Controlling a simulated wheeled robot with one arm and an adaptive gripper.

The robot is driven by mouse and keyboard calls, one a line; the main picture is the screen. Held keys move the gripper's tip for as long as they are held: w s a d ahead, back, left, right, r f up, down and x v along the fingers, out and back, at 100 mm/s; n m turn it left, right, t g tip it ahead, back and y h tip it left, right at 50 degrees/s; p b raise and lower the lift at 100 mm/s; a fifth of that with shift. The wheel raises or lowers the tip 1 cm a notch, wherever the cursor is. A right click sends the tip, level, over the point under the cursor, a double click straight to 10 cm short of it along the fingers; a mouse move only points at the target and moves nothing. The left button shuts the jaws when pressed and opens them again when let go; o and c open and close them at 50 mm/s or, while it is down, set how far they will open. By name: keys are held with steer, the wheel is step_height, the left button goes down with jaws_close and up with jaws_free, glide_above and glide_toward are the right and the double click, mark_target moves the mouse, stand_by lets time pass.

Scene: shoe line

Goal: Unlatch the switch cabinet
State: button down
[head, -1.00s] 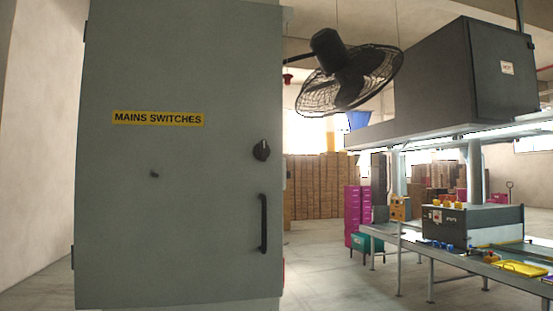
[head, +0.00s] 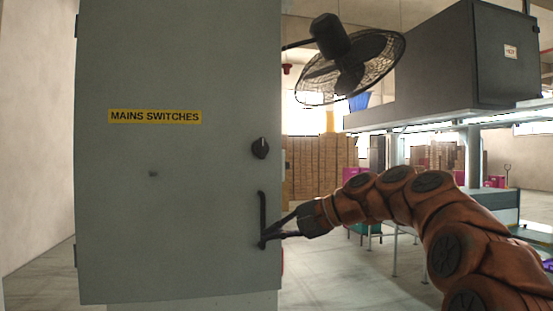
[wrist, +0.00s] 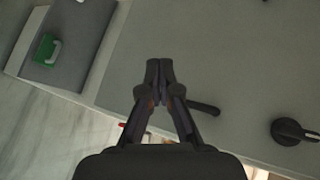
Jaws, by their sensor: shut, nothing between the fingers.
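The grey switch cabinet (head: 150,235) with its yellow "MAINS SWITCHES" label (head: 155,117) fills the left of the head view, its door shut. A black rotary latch knob (head: 260,148) sits near the door's right edge, above a vertical black handle (head: 262,212). The knob (wrist: 291,132) and handle (wrist: 203,107) also show in the wrist view. My gripper (head: 264,240) is shut and empty at the lower end of the handle, below the knob. In the wrist view its fingertips (wrist: 160,70) meet in front of the grey door; contact with the handle cannot be told.
A black fan (head: 350,65) hangs right of the cabinet. A large dark box unit (head: 440,70) stands over the line at the right. In the wrist view, a green object (wrist: 47,47) sits on a grey panel at upper left. Floor right of the cabinet is open.

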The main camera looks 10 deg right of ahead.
mark_target(264, 149)
steer(key=w+d+r+t+y+p, duration=0.1)
steer(key=w+d+r+t, duration=0.1)
steer(key=d+r, duration=0.5)
steer(key=w+d+r+m+t+y+p, duration=0.1)
steer(key=w+d+r+t, duration=0.1)
steer(key=d+r, duration=0.5)
step_height(264, 149, up, 2)
steer(key=shift+d+r+m+t, duration=0.1)
steer(key=shift+d+m+t, duration=0.25)
steer(key=shift+t, duration=0.25)
steer(key=shift+s+a+p+x, duration=0.35)
steer(key=shift+p+x, duration=0.2)
steer(key=shift+x, duration=1.6)
steer(key=shift+s+a+p+x, duration=0.3)
steer(key=shift+p+x, duration=0.3)
steer(key=shift+x, duration=1.55)
steer(key=shift+s+a+p+x, duration=0.35)
steer(key=shift+p+x, duration=0.2)
steer(key=shift+x, duration=1.6)
steer(key=shift+d+m+t+b, duration=0.1)
steer(key=shift+m+t+b, duration=0.2)
steer(key=shift+b, duration=0.6)
